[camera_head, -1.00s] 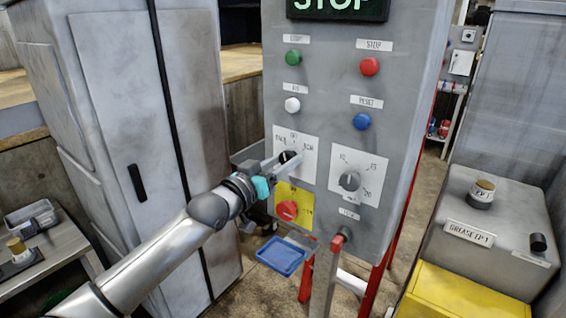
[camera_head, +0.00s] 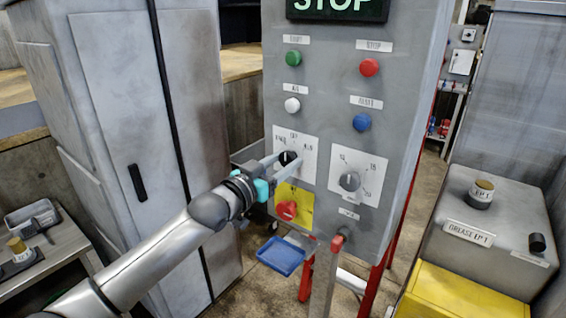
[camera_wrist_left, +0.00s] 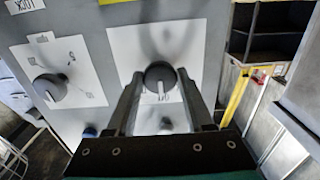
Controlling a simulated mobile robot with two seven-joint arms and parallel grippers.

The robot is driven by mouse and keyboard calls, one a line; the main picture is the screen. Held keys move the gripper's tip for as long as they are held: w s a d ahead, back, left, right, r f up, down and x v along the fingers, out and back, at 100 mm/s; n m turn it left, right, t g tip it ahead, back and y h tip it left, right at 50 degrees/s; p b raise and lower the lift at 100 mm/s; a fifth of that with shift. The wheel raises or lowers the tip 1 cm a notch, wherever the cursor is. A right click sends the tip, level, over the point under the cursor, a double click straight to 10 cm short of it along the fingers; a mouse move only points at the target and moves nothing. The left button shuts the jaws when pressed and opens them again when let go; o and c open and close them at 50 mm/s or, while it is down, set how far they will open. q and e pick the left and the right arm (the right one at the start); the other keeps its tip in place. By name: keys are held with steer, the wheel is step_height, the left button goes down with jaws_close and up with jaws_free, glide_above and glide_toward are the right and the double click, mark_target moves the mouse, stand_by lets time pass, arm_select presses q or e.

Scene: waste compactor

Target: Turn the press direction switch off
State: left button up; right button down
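The press direction switch (camera_head: 288,158) is a black knob on a white plate, at the left of the grey control panel. In the left wrist view the knob (camera_wrist_left: 158,76) carries a white mark pointing down in that tilted, roughly upside-down picture. My left gripper (camera_head: 287,163) is at the plate, its two fingers on either side of the knob. In the left wrist view the fingers (camera_wrist_left: 160,88) stand apart with narrow gaps beside the knob; firm contact cannot be made out. The plate's labels are too blurred to read fully. My right gripper is not in view.
A second dial (camera_head: 350,181) sits right of the switch, and a red knob on a yellow plate (camera_head: 287,211) is below it. Green, white, red and blue buttons are above. A grey cabinet (camera_head: 130,110) stands left, and a blue tray (camera_head: 281,256) lies low beneath the panel.

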arm_select(q)
steer(key=o, duration=0.4)
steer(key=shift+s+a, duration=0.1)
steer(key=b+v, duration=0.1)
steer(key=v, duration=1.4)
